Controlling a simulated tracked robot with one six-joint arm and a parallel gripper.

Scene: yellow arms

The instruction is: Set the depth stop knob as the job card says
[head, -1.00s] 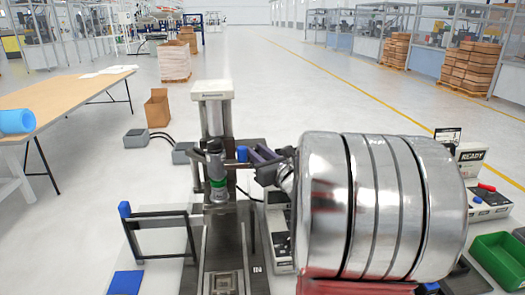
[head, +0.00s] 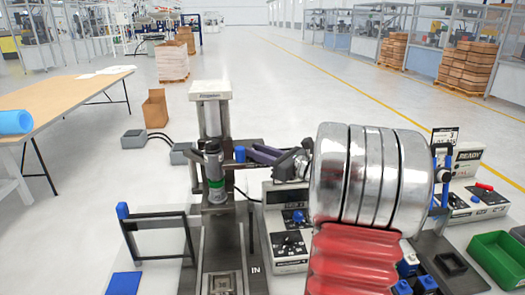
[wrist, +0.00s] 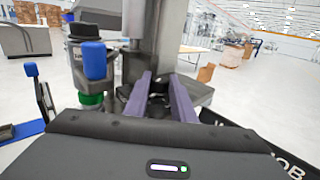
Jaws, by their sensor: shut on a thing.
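The press (head: 212,130) stands in the middle of the head view, with a dark column and a green-banded cylinder. My gripper (head: 252,151) reaches in from the right, its purple fingers beside the press column, just right of a blue handle end (head: 240,154). In the wrist view the purple fingers (wrist: 161,92) are shut on a dark round knob (wrist: 159,84) on the press, apparently the depth stop knob. Its pointer and scale are hidden or too small to read.
A blue-tipped black frame (head: 155,222) stands left of the press. Open floor lies behind.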

